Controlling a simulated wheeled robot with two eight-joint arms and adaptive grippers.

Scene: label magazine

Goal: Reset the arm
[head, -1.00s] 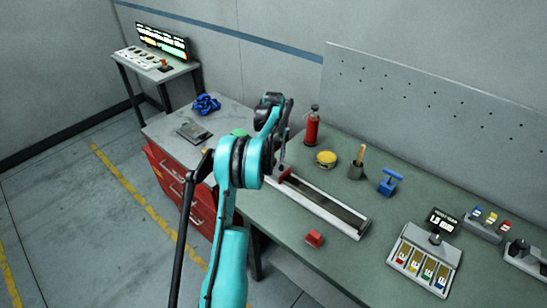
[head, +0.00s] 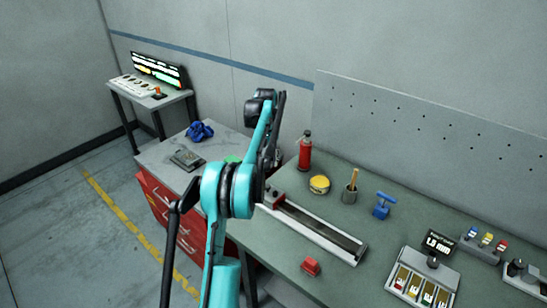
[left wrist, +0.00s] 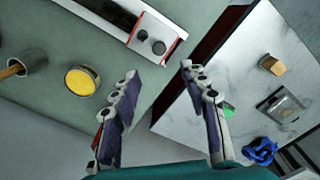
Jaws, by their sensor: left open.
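My left gripper (left wrist: 160,76) is open in the left wrist view, with nothing between its two fingers. In the head view my teal left arm rises from the bottom, and its dark wrist is raised over the gap between the cabinet and the green bench; the fingers are mostly hidden there. A long label magazine (head: 326,233) with a dark channel and a red block at its far end lies on the bench, right of the arm. Its end with two dark knobs (left wrist: 151,41) shows in the left wrist view, apart from the fingers. My right gripper is not in view.
The bench holds a red extinguisher (head: 305,151), yellow tin (head: 319,184), cup (head: 349,195), blue tool (head: 381,207), red block (head: 311,266) and sorting tray (head: 420,282). The red cabinet's marble top (head: 155,156) carries a blue bundle (head: 200,131) and a grey plate (head: 186,160).

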